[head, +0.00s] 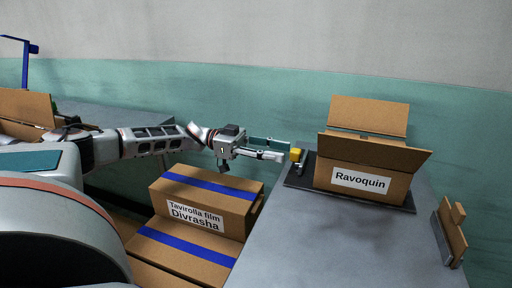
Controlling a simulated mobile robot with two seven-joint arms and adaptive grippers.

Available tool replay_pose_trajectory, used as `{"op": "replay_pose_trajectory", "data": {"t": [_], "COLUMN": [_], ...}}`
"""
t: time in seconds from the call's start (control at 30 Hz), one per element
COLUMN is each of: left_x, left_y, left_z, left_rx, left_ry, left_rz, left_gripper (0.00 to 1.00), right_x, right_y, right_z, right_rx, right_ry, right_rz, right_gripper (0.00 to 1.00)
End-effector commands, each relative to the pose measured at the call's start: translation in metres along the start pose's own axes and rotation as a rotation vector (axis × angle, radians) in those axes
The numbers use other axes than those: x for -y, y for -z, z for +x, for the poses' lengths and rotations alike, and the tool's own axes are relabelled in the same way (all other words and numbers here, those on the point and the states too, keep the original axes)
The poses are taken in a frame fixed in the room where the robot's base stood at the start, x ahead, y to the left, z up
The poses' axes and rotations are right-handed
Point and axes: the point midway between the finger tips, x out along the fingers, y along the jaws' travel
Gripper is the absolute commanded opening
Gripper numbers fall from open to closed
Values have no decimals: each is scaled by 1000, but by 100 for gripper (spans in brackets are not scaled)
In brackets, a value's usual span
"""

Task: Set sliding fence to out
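My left gripper (286,151) reaches in from the left, over the gap before the grey table. Its two fingers look spread apart, with the tips close to a small yellow block (297,155) at the table's left edge. I cannot tell whether they touch it. The yellow block sits by the left end of a dark flat plate (300,177); it may belong to the sliding fence, but no label shows this. An open cardboard box marked "Ravoquin" (338,178) stands on the plate. My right gripper is not in view.
Stacked cartons with blue tape, the upper marked "Tavirolla film Divrasha" (242,205), stand below my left arm. A grey and brown bracket-like piece (452,235) is at the table's right edge. The table front (330,245) is clear. Another open box (28,105) is far left.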

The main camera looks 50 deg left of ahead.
Motion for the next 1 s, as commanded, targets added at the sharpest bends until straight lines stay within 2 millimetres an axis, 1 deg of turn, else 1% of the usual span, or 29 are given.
{"op": "replay_pose_trajectory", "data": {"t": [0.03,0.2,0.3,0.43,0.6,1.0], "left_x": [1,1,1,0,0,0], "left_y": [-1,-1,-1,-1,0,0], "left_z": [-12,-48,-65,-80,-89,-89], "left_rx": [5,6,5,4,2,1], "left_ry": [5,5,4,4,2,2], "left_rz": [-2,-1,0,1,1,1], "left_gripper": [36,36,36,36,36,36], "right_x": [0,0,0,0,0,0], "right_y": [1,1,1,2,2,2], "right_z": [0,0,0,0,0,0], "right_rx": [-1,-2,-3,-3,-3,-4], "right_ry": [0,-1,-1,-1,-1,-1], "right_rz": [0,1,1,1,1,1], "right_gripper": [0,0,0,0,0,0]}}
